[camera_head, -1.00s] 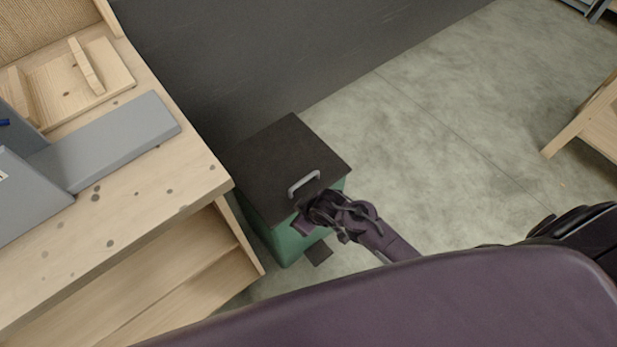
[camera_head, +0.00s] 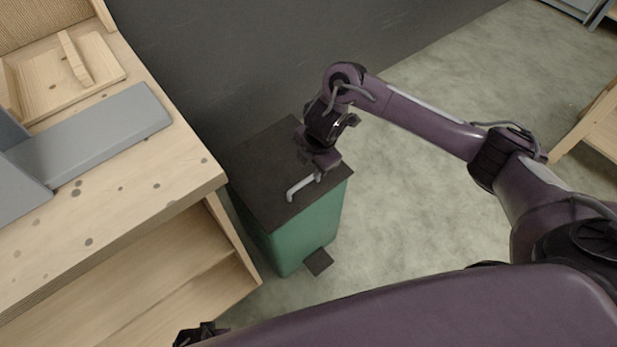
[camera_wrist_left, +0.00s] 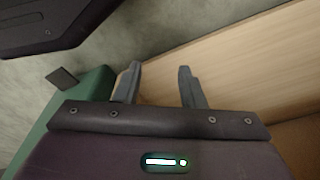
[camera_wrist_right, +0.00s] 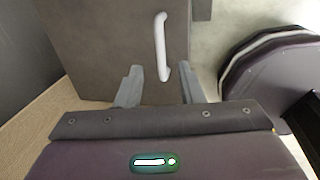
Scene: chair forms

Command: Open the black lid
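The black lid (camera_head: 268,165) lies flat and closed on the green bin (camera_head: 311,226). A light grey handle (camera_head: 303,187) stands on the lid near its front right edge. My right gripper (camera_head: 318,172) is over the lid at the handle's far end. In the right wrist view its fingers (camera_wrist_right: 158,84) are apart, with the handle (camera_wrist_right: 161,46) ahead of the gap between them, and nothing is seen held. My left gripper (camera_wrist_left: 156,82) is open and empty in the left wrist view, low beside the bin (camera_wrist_left: 75,110) and the wooden unit.
A wooden workbench (camera_head: 150,190) with grey panels (camera_head: 100,135) stands left of the bin. A dark wall (camera_head: 270,50) is behind it. A black pedal (camera_head: 318,262) juts from the bin's base. Open floor (camera_head: 430,210) lies to the right.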

